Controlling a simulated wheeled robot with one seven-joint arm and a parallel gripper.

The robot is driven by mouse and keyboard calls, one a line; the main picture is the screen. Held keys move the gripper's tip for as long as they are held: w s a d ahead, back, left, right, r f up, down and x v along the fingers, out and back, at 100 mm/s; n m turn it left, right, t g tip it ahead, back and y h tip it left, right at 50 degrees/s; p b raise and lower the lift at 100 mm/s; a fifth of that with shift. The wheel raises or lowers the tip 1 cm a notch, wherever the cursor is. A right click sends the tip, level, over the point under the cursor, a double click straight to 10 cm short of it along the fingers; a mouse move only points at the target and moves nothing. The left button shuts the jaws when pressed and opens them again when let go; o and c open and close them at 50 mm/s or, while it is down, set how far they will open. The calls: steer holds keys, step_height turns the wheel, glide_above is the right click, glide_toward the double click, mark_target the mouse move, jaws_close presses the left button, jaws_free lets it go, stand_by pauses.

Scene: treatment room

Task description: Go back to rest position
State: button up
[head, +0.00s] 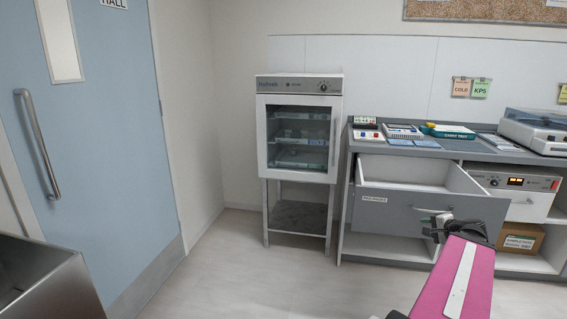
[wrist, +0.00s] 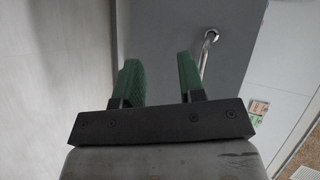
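My gripper (wrist: 158,82) shows in the wrist view with two green fingers spread apart and nothing between them. A metal bar handle (wrist: 207,52) on a grey drawer front stands just right of the right finger, outside the gap. In the head view my pink arm reaches to the pulled-out drawer (head: 380,212), and my gripper (head: 430,222) is close in front of its grey front near the handle. Whether it touches the drawer cannot be told. The drawer looks empty as far as its inside shows.
A glass-door cabinet (head: 300,135) stands left of the counter (head: 460,152), which holds trays and a lidded device (head: 535,128). A blue door (head: 105,120) is at left, with a metal bin (head: 45,285) in front. A cardboard box (head: 520,240) sits under the counter. The middle floor is clear.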

steer(key=s+a+f+n+g+h, duration=0.1)
steer(key=a+f+n+g, duration=0.3)
steer(key=a, duration=0.7)
steer(key=s+a+f+n+g+h, duration=0.1)
steer(key=a+f+n+g, duration=0.3)
steer(key=a+f, duration=0.4)
steer(key=s+a+f+n+g+h, duration=0.1)
steer(key=a+f+n+g, duration=0.3)
steer(key=a, duration=1.1)
steer(key=shift+a+f+n+h, duration=0.35)
steer(key=shift+f+n+h, duration=0.25)
steer(key=shift+f+n, duration=0.55)
